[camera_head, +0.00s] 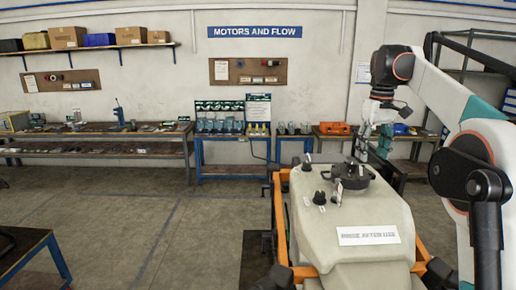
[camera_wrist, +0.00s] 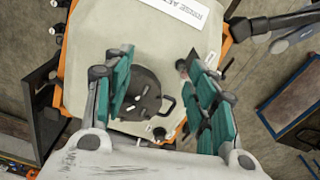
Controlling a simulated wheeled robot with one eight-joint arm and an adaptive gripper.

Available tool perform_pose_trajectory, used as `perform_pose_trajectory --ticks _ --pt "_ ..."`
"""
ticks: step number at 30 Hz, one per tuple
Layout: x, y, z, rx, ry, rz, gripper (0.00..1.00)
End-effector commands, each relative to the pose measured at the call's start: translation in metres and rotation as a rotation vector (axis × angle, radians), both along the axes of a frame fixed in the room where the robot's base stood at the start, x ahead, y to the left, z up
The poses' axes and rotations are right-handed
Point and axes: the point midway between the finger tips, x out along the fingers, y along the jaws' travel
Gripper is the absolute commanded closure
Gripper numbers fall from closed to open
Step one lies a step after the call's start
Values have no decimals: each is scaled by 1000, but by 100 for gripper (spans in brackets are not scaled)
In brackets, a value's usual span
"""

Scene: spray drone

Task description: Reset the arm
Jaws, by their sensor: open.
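My gripper (camera_head: 371,138) hangs from my raised arm at the right in the head view, above and beside the drone's tank. In the wrist view, my gripper (camera_wrist: 155,85) is open, with its teal-padded fingers apart and nothing between them touching. Below it is the beige tank (camera_head: 365,215) of the spray drone, which also shows in the wrist view (camera_wrist: 90,40). A round black cap (camera_head: 345,177) sits on the tank's top; it shows between the fingers in the wrist view (camera_wrist: 143,92). Small black knobs (camera_head: 319,198) stand on the tank near it.
An orange frame (camera_head: 279,220) surrounds the tank. A blue bench (camera_head: 232,170) with bottles stands at the back wall, beside a long workbench (camera_head: 95,135). A dark table (camera_head: 22,248) is at the lower left. The floor (camera_head: 150,220) between them is clear.

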Motion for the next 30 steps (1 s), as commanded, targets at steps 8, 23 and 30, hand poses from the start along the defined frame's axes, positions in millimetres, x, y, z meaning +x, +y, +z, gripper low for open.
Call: perform_pose_trajectory --ticks 8,23,30 --pt "-22 16 -18 -7 -45 -13 48" --pt "-127 71 -114 -15 -226 -70 48" --pt "-195 96 -190 -5 -328 -100 48"
